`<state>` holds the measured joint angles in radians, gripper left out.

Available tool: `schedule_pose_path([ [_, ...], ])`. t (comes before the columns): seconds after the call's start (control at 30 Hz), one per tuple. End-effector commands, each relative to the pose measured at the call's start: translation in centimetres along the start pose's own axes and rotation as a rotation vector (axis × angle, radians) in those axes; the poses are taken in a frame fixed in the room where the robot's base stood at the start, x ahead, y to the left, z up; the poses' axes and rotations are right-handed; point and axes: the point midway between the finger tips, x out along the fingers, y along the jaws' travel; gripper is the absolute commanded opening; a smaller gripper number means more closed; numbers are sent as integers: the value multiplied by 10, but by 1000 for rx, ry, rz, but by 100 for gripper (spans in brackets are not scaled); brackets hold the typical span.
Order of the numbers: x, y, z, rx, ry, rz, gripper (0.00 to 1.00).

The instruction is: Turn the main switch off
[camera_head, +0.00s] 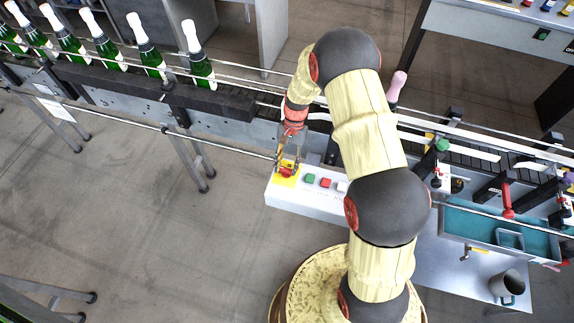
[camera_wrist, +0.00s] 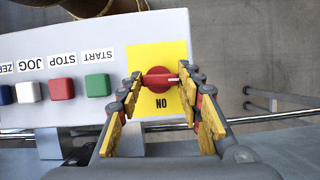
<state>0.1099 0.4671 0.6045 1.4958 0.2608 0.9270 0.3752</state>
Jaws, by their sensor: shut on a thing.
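The main switch is a red rotary knob (camera_wrist: 158,80) on a yellow plate (camera_wrist: 143,54) at the end of a white control box. A white mark on the knob points right in the wrist view, and "ON" reads upside down on the plate below it. My gripper (camera_wrist: 159,79) is shut on the knob, one fingertip at each side. In the head view my gripper (camera_head: 288,166) reaches down to the yellow plate (camera_head: 278,181) at the box's left end. The fingers partly hide the knob there.
Green start (camera_wrist: 97,85), red stop (camera_wrist: 62,89) and white jog (camera_wrist: 27,92) buttons sit beside the switch on the box (camera_head: 300,199). A metal rail runs close by. Green bottles (camera_head: 146,52) stand on the conveyor at upper left.

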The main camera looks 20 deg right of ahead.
Motion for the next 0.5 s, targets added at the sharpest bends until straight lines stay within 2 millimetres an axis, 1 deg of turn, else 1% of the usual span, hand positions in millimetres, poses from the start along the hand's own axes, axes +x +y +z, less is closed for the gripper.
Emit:
schedule_pose_path([
  [0.2, 0, -1, 0, -50, 1, 20, 11],
  [0.5, 0, -1, 0, -63, 2, 25, 11],
])
